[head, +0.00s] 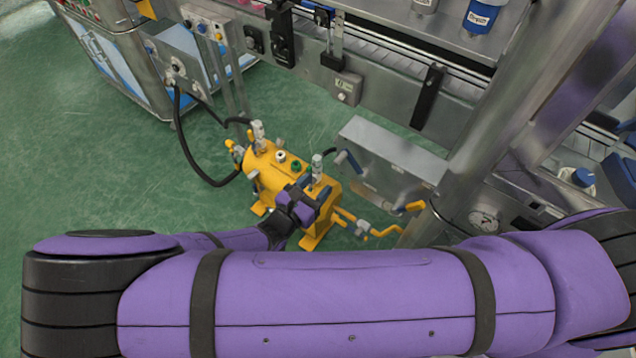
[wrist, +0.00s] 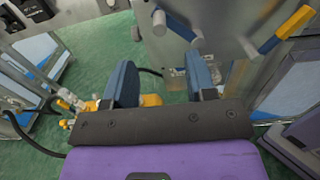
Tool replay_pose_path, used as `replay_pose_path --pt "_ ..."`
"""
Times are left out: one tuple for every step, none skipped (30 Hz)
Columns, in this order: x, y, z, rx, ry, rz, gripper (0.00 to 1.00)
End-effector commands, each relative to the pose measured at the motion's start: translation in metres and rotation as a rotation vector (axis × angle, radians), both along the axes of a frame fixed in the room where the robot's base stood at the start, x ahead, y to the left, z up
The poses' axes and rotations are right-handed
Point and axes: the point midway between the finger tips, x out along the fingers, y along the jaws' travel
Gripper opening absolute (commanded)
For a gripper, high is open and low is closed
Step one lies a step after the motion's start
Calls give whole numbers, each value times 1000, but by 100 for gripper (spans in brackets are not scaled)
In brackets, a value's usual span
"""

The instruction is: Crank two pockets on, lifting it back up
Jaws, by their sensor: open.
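My gripper (head: 305,188) is open, its two blue fingers apart with nothing between them. In the head view it hangs in front of the yellow floor unit and hides part of it. In the wrist view the gripper (wrist: 163,78) faces a grey metal housing (wrist: 225,22). A lever with a yellow grip (wrist: 295,20) shows at upper right there, clear of the fingers. In the head view, the metal housing (head: 390,155) stands right of my gripper, with a blue handle (head: 347,160) on its left and a yellow handle (head: 410,207) low on its right. I cannot tell which handle is the crank.
The yellow floor unit (head: 265,178) has fittings on top and a black hose (head: 187,150) at left. A steel post (head: 505,120) and a gauge (head: 484,218) stand at right. A conveyor bench with bottles (head: 481,15) is behind. Green floor (head: 110,185) is free at left.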

Motion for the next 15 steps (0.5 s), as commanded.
replay_pose_path --pt "0 0 -1 -5 -1 6 51" --pt "1 0 -1 -6 -1 7 51" --pt "2 -1 -1 -8 -2 8 51" --pt "3 -2 -1 -8 -2 8 51" --pt "5 -3 -1 -8 -2 8 51" --pt "7 -5 -1 -8 -2 7 51" --pt "10 -7 -1 -8 -2 7 51" --pt "12 -9 -1 -8 -2 7 51" --pt "16 -12 -1 -8 -2 6 51" --pt "18 -14 -1 -8 -2 5 51" --pt "21 -17 -1 -8 -2 5 51" --pt "25 -20 -1 -8 -2 5 51" --pt "29 -22 -1 -7 -3 5 51" --pt "32 -25 -1 -7 -2 5 51" --pt "36 -28 -1 -7 -2 5 51"
